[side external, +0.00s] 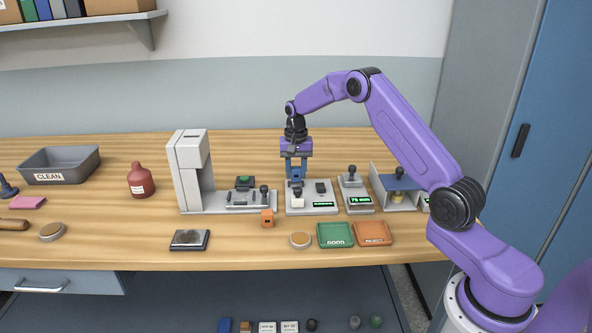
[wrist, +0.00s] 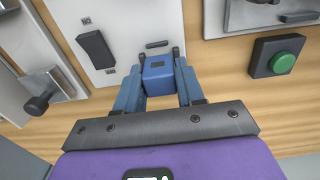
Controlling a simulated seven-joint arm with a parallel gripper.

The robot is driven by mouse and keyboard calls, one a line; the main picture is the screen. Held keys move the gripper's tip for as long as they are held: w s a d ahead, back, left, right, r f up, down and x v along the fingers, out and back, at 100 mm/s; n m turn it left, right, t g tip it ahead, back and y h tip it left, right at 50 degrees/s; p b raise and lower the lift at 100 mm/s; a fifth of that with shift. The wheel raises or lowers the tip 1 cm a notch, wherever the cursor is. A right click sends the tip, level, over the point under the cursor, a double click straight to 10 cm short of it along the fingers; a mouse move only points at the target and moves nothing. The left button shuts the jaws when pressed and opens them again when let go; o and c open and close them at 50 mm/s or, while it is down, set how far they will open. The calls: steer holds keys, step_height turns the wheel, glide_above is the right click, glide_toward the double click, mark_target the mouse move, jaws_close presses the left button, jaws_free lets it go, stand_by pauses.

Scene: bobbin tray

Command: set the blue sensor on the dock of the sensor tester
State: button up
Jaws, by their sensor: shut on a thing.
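My gripper (side external: 296,181) is shut on the blue sensor (side external: 297,174), a small blue block. In the wrist view the sensor (wrist: 158,76) sits between my two fingertips (wrist: 159,58).
An orange block (side external: 267,218) sits in front. A lever device (side external: 354,195) stands close right. Green (side external: 335,243) and orange (side external: 374,241) trays lie in front. The bench's front left is partly clear.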

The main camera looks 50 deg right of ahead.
steer(key=shift+f, duration=0.8)
steer(key=o, duration=1.1)
step_height(320, 180, up, 18)
steer(key=shift+a+f, duration=0.1)
steer(key=shift+f, duration=0.15)
